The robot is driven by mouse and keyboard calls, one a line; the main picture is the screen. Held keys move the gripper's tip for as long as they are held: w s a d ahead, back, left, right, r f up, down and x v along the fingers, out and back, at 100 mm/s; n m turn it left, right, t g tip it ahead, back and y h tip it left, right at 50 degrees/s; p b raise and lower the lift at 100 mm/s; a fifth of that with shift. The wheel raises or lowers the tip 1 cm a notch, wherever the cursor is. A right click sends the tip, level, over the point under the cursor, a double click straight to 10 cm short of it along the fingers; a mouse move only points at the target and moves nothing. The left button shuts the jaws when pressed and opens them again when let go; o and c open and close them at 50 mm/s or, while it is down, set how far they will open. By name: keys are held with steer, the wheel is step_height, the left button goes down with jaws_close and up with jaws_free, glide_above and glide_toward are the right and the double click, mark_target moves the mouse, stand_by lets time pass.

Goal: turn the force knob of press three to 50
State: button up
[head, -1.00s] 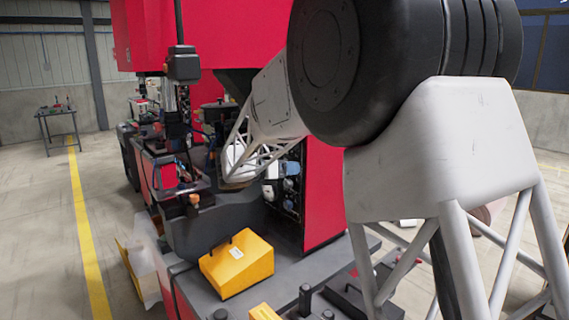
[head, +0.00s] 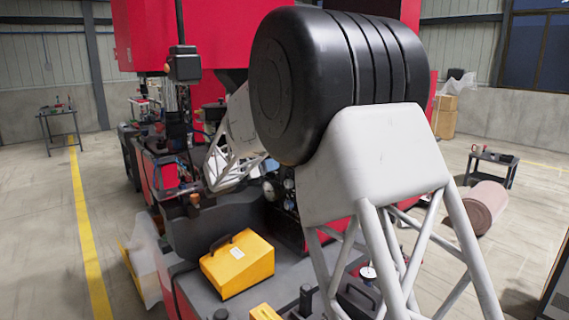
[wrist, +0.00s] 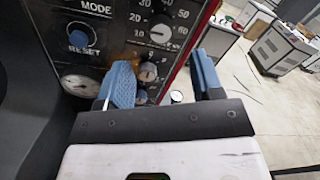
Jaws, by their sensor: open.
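In the wrist view a dark control panel (wrist: 112,20) fills the upper left. A knob (wrist: 161,32) sits on it inside a ring of numbers, with 10 readable at its left; its pointer setting is too small to read. A second, lower knob (wrist: 148,72) shows just right of my left fingertip. No label naming the force knob or press three is readable. My gripper (wrist: 162,78) is open, its two blue fingers spread and nothing held between them. In the head view my arm hides my gripper, and the red press (head: 215,100) stands behind the arm.
On the panel are a blue RESET button (wrist: 80,40) and a round gauge (wrist: 80,84). A yellow case (head: 237,263) lies on the press's dark base.

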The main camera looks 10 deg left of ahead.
steer(key=x, duration=0.7)
steer(key=shift+d, duration=0.1)
steer(key=shift+c, duration=0.2)
steer(key=c, duration=0.9)
